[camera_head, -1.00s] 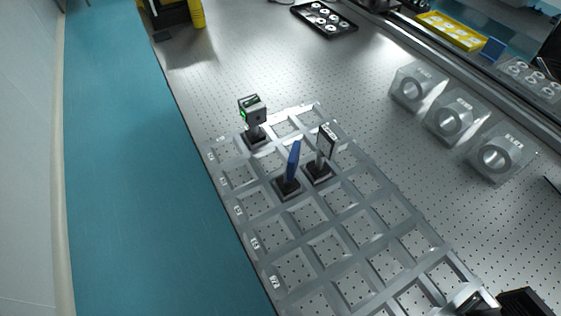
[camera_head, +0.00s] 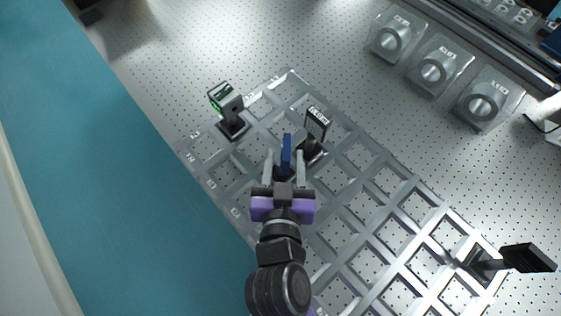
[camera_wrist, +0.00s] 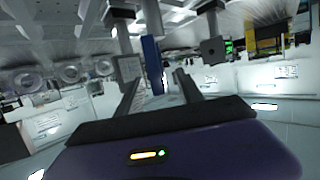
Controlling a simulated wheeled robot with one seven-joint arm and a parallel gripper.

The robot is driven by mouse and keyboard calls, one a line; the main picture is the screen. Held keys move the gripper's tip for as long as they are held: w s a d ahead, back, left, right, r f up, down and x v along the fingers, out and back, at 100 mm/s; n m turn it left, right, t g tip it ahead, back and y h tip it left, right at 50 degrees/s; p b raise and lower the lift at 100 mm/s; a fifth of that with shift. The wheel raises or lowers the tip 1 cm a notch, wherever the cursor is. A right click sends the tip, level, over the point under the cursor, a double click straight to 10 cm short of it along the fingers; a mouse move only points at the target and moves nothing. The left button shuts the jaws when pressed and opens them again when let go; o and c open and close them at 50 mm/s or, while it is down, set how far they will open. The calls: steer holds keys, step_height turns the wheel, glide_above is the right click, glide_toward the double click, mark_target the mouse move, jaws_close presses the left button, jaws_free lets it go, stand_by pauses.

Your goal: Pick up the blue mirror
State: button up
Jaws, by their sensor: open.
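The blue mirror (camera_head: 286,150) is a thin upright blue plate on a dark base, standing in a cell of the grey grid rack (camera_head: 345,212). My gripper (camera_head: 284,162) reaches in from the near side, open, with one finger on each side of the mirror in the head view. In the wrist view the blue mirror (camera_wrist: 152,62) shows beyond the fingers, between them. I cannot tell whether the fingers touch it. The mirror's base is mostly hidden by my gripper in the head view.
A black-framed labelled part (camera_head: 315,128) stands close right of the mirror. A green-lit device (camera_head: 227,102) stands at the rack's upper left. A dark part (camera_head: 525,258) stands at the lower right. Clear mounts (camera_head: 438,68) line the upper right.

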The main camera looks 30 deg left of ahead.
mark_target(286, 140)
steer(key=p+x, duration=0.1)
steer(key=x, duration=0.5)
steer(key=shift+p, duration=0.3)
jaws_close()
stand_by(1.1)
